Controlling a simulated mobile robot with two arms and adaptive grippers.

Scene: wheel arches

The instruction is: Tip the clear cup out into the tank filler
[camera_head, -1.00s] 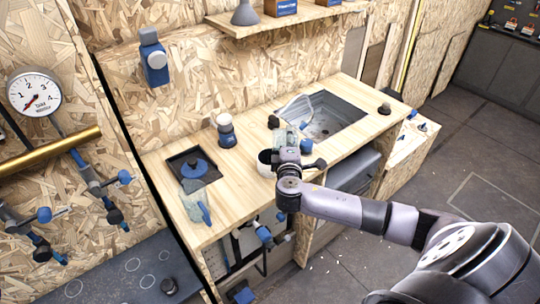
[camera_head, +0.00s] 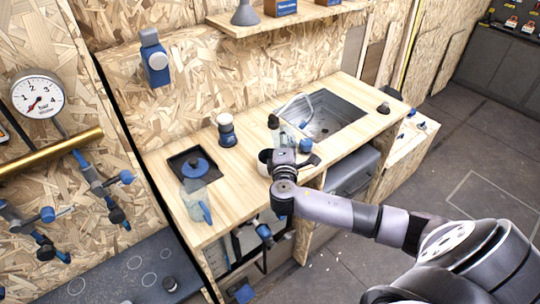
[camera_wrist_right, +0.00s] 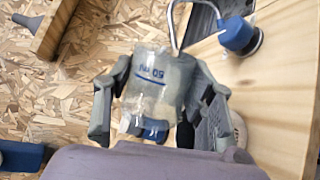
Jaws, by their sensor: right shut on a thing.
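My right gripper (camera_head: 284,157) is over the front of the wooden worktop, shut on the clear cup (camera_wrist_right: 158,75). I cannot tell whether this is the tank filler. My left gripper is not in view.
A grey sink (camera_head: 325,115) lies behind right. A blue knob (camera_head: 305,146) is close to the gripper.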

